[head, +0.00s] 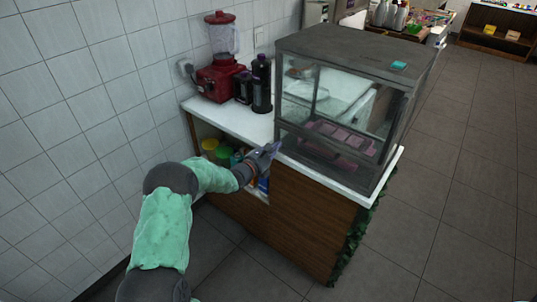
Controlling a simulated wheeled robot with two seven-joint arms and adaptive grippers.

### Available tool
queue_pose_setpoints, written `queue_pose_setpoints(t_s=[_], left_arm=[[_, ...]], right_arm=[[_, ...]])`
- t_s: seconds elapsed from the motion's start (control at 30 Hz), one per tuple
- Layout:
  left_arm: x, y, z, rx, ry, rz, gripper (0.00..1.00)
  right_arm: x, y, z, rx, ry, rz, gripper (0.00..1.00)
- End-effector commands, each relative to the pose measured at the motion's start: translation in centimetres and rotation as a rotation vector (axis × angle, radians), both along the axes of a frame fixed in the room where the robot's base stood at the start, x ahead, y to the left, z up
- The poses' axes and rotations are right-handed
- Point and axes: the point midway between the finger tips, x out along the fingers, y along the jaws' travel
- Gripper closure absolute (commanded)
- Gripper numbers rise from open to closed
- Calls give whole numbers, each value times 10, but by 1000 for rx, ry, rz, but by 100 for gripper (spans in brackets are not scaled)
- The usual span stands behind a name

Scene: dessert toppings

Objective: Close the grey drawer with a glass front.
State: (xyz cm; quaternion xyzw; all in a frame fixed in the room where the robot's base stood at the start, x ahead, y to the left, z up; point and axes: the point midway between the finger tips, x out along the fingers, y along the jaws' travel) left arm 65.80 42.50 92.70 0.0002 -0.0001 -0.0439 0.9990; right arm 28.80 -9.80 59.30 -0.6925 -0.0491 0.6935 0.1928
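A grey display case (350,42) with glass panes stands on the white-topped counter. Its lower glass-fronted part (318,160), which looks like the grey drawer, has pink pieces behind the glass. I cannot tell clearly from this view whether it stands out from the case. My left gripper (275,149) is at the lower left corner of the case, by the counter's edge. Its fingers are small and dark here, so I cannot tell whether they are open or touching the case. My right gripper is not in view.
A red blender (218,78) and dark bottles (261,84) stand on the counter (225,117) left of the case. Open shelves below hold a yellow container (209,146) and other items. A tiled wall is at left; the floor at right is clear.

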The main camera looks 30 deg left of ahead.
Motion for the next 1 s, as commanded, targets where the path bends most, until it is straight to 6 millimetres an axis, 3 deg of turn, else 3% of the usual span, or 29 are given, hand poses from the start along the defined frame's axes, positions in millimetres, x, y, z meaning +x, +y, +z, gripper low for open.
queue_pose_setpoints(t_s=[0.3,0.5,0.87,1.0], left_arm=[[-63,8,1,-2,4,1,100],[-91,11,0,-1,4,0,100],[-102,10,-2,-2,5,-4,100],[-101,-11,-19,12,57,-63,100]], right_arm=[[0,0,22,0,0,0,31],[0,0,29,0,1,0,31],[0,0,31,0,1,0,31],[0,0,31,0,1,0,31]])
